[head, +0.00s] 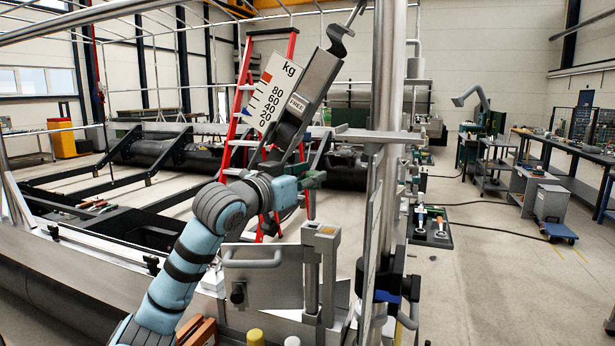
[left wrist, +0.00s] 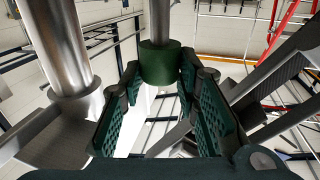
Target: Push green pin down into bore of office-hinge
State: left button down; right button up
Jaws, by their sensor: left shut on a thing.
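My left gripper (head: 311,181) is at the end of the blue-grey arm, beside the tall metal post in the head view. In the left wrist view its two dark green padded fingers (left wrist: 162,92) are shut on the green pin (left wrist: 160,64). The pin shows as a green cylinder with a grey metal rod rising from it. It sits between the fingertips, far from the palm. I cannot make out the pin clearly in the head view. I cannot tell which part is the office-hinge, and its bore is not visible. My right gripper is not in view.
A thick metal post (head: 388,150) stands just right of the gripper. A weighing scale marked kg (head: 275,92) rises behind the wrist. A metal box with a handle (head: 262,278) and an upright bracket (head: 322,235) stand below. A red ladder (head: 240,120) is behind.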

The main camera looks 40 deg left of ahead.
aim_at(310, 213)
pick_arm(q)
jog(key=shift+f+b, duration=3.5)
jog(key=shift+f, duration=0.75)
jog(key=c, duration=1.2)
grip_release()
jog(key=shift+o, duration=0.2)
notch_tip(310, 213, up, 10)
